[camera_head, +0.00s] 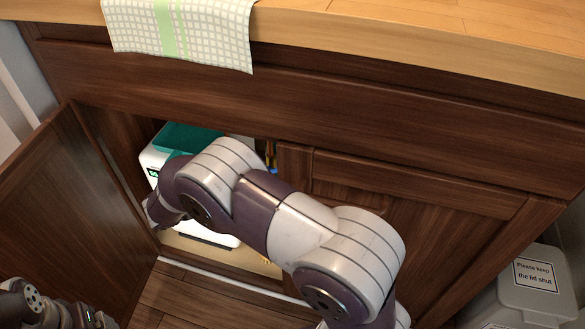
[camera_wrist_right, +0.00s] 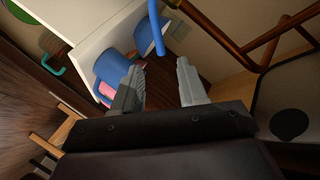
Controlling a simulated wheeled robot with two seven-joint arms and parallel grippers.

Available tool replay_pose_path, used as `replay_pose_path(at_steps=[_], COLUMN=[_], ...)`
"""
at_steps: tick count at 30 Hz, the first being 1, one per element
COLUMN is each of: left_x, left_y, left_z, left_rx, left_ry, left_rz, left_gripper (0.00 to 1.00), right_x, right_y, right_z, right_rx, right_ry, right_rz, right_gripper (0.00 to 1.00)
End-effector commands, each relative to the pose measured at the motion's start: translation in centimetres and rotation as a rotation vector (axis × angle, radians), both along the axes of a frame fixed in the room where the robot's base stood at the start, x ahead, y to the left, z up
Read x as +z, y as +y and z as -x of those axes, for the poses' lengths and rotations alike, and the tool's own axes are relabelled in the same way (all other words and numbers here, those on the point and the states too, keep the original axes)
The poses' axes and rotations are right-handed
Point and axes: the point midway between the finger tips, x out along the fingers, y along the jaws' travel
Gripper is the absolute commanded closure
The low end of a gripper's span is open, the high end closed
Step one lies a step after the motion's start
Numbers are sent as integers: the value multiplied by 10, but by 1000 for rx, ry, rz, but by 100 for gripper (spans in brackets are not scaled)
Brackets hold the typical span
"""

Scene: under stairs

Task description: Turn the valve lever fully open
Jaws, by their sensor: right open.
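A blue bar (camera_wrist_right: 157,30), which looks like the valve lever, comes down from the top edge in the right wrist view. Its lower end is just beyond and between the fingertips of my right gripper (camera_wrist_right: 161,75). The fingers are apart with nothing between them; I cannot tell whether one touches the bar. In the head view a small blue piece (camera_head: 273,170) shows beside my right arm inside the cabinet; the valve body is mostly hidden. The right gripper is hidden there behind its arm. Part of my left arm shows at the lower left corner; its finger state is unclear.
The cabinet door (camera_head: 65,195) stands open on the left. A white box with a teal top (camera_head: 185,137) stands inside the cabinet. Copper-brown pipes (camera_wrist_right: 270,50) run at the right of the wrist view. A towel (camera_head: 185,30) hangs over the counter edge. A lidded bin (camera_head: 535,285) stands at right.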

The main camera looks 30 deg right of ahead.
Motion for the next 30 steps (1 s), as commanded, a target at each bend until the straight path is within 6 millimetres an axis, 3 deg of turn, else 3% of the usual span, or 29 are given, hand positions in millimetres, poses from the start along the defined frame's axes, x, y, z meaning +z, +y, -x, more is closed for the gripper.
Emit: replay_pose_path(at_steps=[6,13,18,26,30], left_x=[-36,-64,-70,-69,-69], left_y=[0,0,0,0,0], left_z=[0,0,0,0,0], left_rx=[0,0,0,0,0], left_ry=[0,0,0,0,0], left_rz=[0,0,0,0,0], left_gripper=[15,15,15,15,15], right_x=[-23,-35,-35,-33,-33], right_y=[-49,-98,-113,-115,-115], right_z=[-5,-11,-14,-14,-14], right_rx=[-8,-6,-4,-3,-3], right_ry=[-1,-2,0,-1,-1], right_rz=[1,2,2,3,3], right_gripper=[58,58,58,58,100])
